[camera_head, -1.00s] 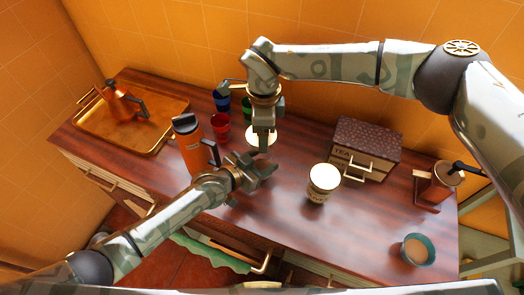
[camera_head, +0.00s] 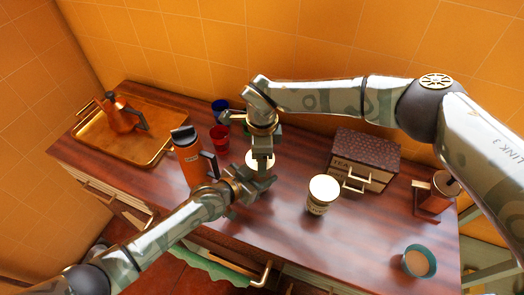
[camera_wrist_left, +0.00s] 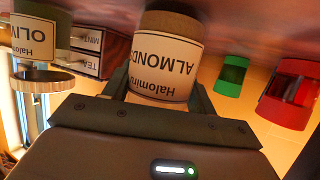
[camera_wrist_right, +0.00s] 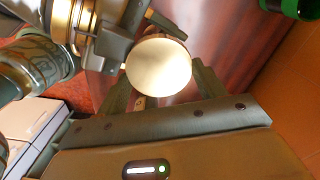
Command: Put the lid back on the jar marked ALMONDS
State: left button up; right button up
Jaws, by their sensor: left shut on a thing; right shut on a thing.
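The ALMONDS jar (camera_wrist_left: 165,60) is between the fingers of my left gripper (camera_head: 255,188), which is shut on it. The left wrist view shows it upside down, with a cream label and brown sides. The head view hides most of this jar. My right gripper (camera_head: 262,150) is shut on the round cream lid (camera_head: 260,162). In the right wrist view the lid (camera_wrist_right: 158,66) sits between the fingertips and covers most of the jar's top end. I cannot tell whether lid and jar touch.
A second jar (camera_head: 322,190), marked OLIVES in the left wrist view (camera_wrist_left: 40,45), stands lidded on the right. Nearby are an orange flask (camera_head: 190,160), a red cup (camera_head: 219,140), a TEA drawer box (camera_head: 365,146), a coffee grinder (camera_head: 438,190), a teal bowl (camera_head: 417,262) and a tray (camera_head: 90,140).

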jog(key=shift+f, duration=0.45)
jog(key=shift+a+f, duration=0.1)
jog(key=shift+f, duration=0.45)
pick_arm(q)
grip_shut()
pick_arm(e)
jog(key=o, duration=0.8)
jog(key=shift+o, duration=1.2)
jog(key=shift+s, duration=0.1)
jog(key=shift+r, duration=2.25)
jog(key=shift+c, duration=0.2)
jog(key=shift+f, duration=0.1)
